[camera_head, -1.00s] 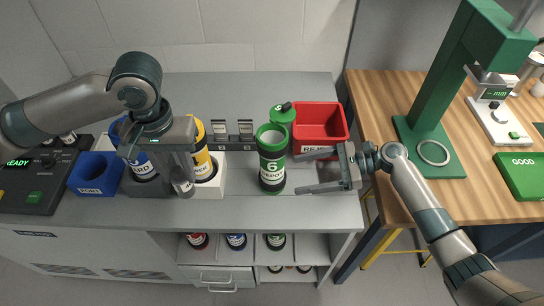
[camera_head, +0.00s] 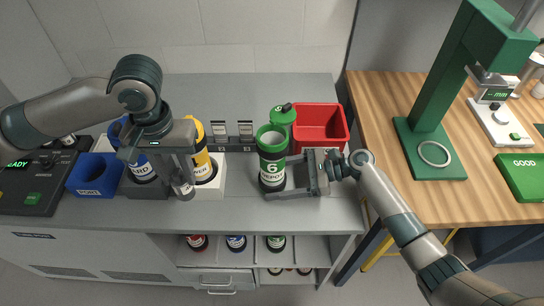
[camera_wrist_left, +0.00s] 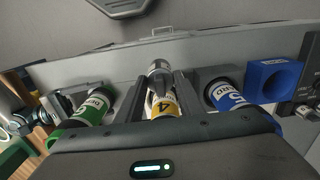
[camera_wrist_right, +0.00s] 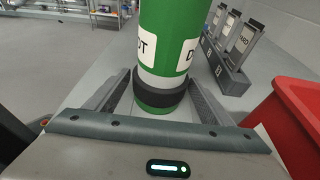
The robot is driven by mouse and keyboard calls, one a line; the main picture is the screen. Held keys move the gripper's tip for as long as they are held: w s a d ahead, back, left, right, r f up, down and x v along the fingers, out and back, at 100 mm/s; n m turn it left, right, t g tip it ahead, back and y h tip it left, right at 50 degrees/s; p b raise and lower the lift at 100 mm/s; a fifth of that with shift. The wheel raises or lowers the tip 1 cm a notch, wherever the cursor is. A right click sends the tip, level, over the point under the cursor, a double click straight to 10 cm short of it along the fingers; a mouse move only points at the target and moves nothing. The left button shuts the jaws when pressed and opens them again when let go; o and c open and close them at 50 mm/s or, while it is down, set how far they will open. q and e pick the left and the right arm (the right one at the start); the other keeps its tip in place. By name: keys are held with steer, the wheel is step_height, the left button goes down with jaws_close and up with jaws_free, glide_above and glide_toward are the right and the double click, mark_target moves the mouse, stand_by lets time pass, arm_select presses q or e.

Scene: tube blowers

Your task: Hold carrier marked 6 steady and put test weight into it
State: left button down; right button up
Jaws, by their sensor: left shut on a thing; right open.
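The green carrier marked 6 (camera_head: 271,162) stands upright on the grey bench with its top open. It also fills the middle of the right wrist view (camera_wrist_right: 165,50). My right gripper (camera_head: 276,180) is open, with its fingers on either side of the carrier's lower part; in the right wrist view gaps seem to show beside it. My left gripper (camera_head: 182,176) is shut on the metal test weight (camera_head: 184,189), which hangs in front of the yellow carrier (camera_head: 204,164), left of carrier 6. The weight also shows between the fingers in the left wrist view (camera_wrist_left: 160,78).
A blue carrier (camera_head: 142,169) and the yellow one sit in holders. A blue block (camera_head: 92,176) is further left. Behind carrier 6 are a green lidded item (camera_head: 283,115) and a red bin (camera_head: 345,136). Small label stands (camera_head: 232,142) stand behind. The bench front is clear.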

steer(key=c, duration=0.7)
steer(key=shift+o, duration=0.2)
arm_select(q)
steer(key=shift+d+r, duration=0.1)
steer(key=w+d+r, duration=0.5)
steer(key=d+r, duration=0.2)
steer(key=d, duration=0.3)
steer(key=w+d+r, duration=0.5)
steer(key=d+r, duration=0.3)
steer(key=d, duration=0.2)
steer(key=shift+r, duration=0.3)
steer(key=shift+w+d, duration=0.1)
